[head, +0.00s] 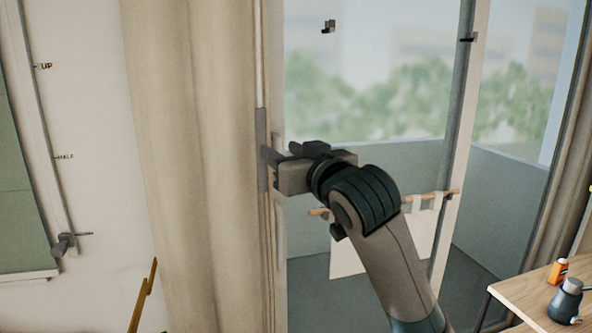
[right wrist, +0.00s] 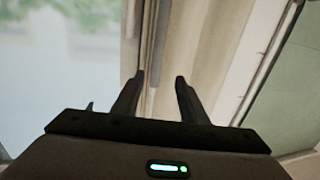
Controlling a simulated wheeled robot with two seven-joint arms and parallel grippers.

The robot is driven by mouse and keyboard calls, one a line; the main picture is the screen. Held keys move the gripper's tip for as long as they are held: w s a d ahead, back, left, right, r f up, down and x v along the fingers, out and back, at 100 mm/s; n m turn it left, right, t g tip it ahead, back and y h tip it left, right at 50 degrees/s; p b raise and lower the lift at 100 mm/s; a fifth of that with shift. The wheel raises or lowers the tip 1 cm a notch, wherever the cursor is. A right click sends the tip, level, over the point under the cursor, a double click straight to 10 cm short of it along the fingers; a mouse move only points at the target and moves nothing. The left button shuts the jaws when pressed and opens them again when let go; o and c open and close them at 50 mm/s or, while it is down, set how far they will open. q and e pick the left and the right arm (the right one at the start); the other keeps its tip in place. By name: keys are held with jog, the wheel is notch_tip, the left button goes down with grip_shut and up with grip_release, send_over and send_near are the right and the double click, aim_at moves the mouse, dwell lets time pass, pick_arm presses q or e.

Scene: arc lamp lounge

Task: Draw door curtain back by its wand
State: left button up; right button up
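The beige door curtain (head: 190,130) hangs in folds at the left side of the glass door in the head view. Its wand, a thin white rod (head: 260,55) with a grey grip (head: 262,130), hangs upright along the curtain's right edge. My right gripper (head: 270,156) is at the lower part of the grip, with its fingers apart. In the right wrist view the two fingers (right wrist: 159,78) stand spread, with the curtain's edge (right wrist: 185,40) beyond them. I cannot tell whether either finger touches the grip. My left gripper is not in view.
The glass door (head: 370,90) shows a balcony with a white cloth (head: 350,250) on a wooden rail. A wooden table (head: 535,285) with an orange item (head: 559,270) and a dark pot (head: 565,300) stands at lower right. A green blind (head: 20,200) hangs far left.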

jog(key=shift+b+v, duration=0.55)
jog(key=shift+v, duration=2.1)
